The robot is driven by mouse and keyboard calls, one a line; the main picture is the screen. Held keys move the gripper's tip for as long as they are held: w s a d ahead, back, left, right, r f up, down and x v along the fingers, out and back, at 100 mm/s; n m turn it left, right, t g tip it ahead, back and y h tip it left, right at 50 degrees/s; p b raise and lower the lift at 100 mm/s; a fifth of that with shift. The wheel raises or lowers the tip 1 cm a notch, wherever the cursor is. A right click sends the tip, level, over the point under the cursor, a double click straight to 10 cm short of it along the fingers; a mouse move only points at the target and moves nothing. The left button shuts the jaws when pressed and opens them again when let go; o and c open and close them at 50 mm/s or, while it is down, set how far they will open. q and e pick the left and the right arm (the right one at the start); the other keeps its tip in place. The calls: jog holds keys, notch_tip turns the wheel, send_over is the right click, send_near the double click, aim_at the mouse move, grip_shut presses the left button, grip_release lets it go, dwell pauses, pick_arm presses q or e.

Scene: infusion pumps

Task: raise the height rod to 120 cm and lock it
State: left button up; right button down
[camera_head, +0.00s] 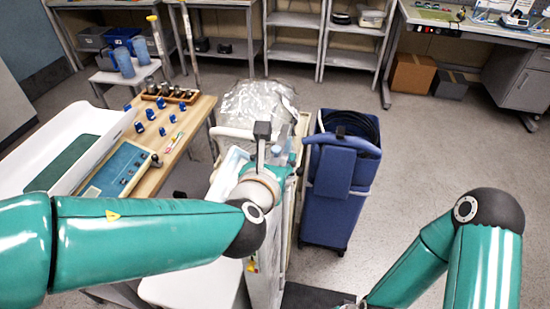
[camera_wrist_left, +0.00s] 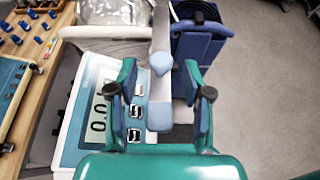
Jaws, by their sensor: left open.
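The height rod (camera_wrist_left: 161,28) is a grey upright bar in the left wrist view, with a light blue piece (camera_wrist_left: 160,63) on it. In the head view a grey post with a black block (camera_head: 262,130) on top stands beyond my left arm. A scale console (camera_wrist_left: 98,110) with a display reading 0.0 is left of the rod. My left gripper (camera_wrist_left: 160,78) is open, its fingers on either side of the light blue piece with visible gaps. In the head view my left forearm and wrist hide most of this gripper. My right gripper is out of view.
A blue wheeled bag (camera_head: 335,180) stands just right of the rod. A wooden table (camera_head: 198,118) with blue knobs and a white tray (camera_head: 100,122) is to the left. A clear plastic-covered item (camera_head: 258,103) is behind. Open floor (camera_head: 440,150) lies to the right.

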pick_arm(q)
jog(key=shift+w+f, duration=0.1)
jog(key=shift+w, duration=0.1)
grip_shut()
dwell(0.3)
jog(key=shift+r+p, duration=3.15)
jog(key=shift+r, duration=4.55)
